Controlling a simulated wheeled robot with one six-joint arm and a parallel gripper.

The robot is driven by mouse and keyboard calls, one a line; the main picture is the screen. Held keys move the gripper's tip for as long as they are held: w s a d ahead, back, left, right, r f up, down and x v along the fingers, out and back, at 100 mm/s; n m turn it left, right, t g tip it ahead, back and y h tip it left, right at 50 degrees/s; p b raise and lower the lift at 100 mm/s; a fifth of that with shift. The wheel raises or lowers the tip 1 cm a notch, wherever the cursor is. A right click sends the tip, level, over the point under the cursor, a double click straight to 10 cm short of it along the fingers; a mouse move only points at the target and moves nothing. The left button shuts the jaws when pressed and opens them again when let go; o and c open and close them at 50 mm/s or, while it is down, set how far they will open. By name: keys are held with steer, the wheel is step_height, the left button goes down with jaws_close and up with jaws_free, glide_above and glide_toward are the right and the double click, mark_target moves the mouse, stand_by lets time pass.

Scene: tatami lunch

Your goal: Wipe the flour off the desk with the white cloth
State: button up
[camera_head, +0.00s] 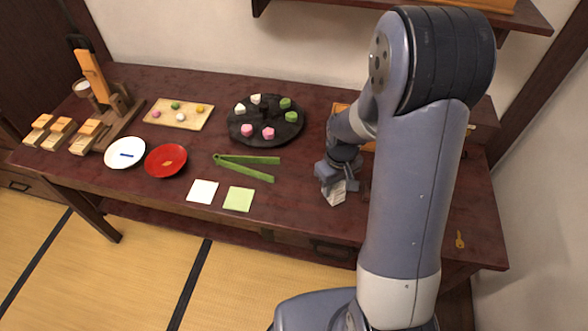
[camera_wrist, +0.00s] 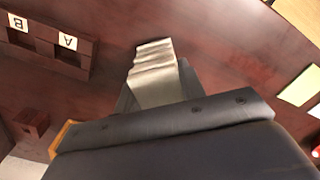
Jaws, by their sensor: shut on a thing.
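My gripper (camera_head: 336,180) is low over the right half of the dark red desk (camera_head: 300,215), pointing down. It is shut on the white cloth (camera_head: 335,196), whose lower end hangs below the fingers at the desk. In the wrist view the cloth (camera_wrist: 154,72) looks pale grey and pleated, sticking out beyond the gripper. Whether it touches the desk is hard to tell. I cannot make out any flour in either view; my arm hides part of the right side of the desk.
Green tongs (camera_head: 245,166), a white square (camera_head: 202,191) and a green square (camera_head: 239,199) lie left of my gripper. A black round tray (camera_head: 265,137) with sweets stands behind. A lettered wooden box (camera_wrist: 82,58) is near. A gold key-like item (camera_head: 460,240) lies far right.

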steer(key=r, duration=0.2)
steer(key=r+p, duration=0.1)
steer(key=shift+a, duration=0.25)
step_height(320, 180, up, 4)
steer(key=p, duration=0.3)
steer(key=shift+r, duration=0.2)
steer(key=shift+w, duration=0.1)
